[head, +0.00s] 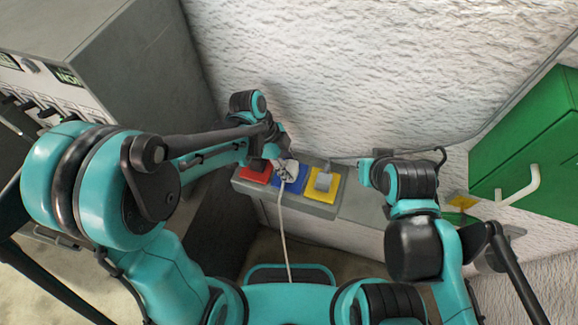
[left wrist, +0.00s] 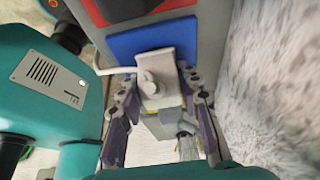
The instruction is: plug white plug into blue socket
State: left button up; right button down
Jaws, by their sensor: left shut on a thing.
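My left gripper (head: 286,166) is shut on the white plug (head: 290,170) at the blue socket (head: 287,185). In the left wrist view, the plug (left wrist: 153,68) sits between the fingers of the gripper (left wrist: 160,88). Its top overlaps the lower part of the blue socket plate (left wrist: 151,37). The fingers and plug hide the socket's contact holes, so I cannot tell whether the plug is seated or just in front. A white cable (head: 284,235) hangs from the plug. My right arm stands at the right, but its gripper cannot be made out.
The blue plate lies between a red socket (head: 255,174) and a yellow socket (head: 316,191) on a grey strip (head: 244,187). A grey plug (head: 324,176) sits at the yellow one. A rough white wall (head: 340,70) rises behind. A green box (head: 530,140) is at the right.

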pick_arm(q)
jog(key=shift+f+b, duration=0.3)
jog(key=shift+f, duration=0.1)
jog(key=o, duration=1.2)
jog(key=shift+c, duration=0.2)
jog(key=shift+r, duration=0.1)
jog(key=v, duration=1.2)
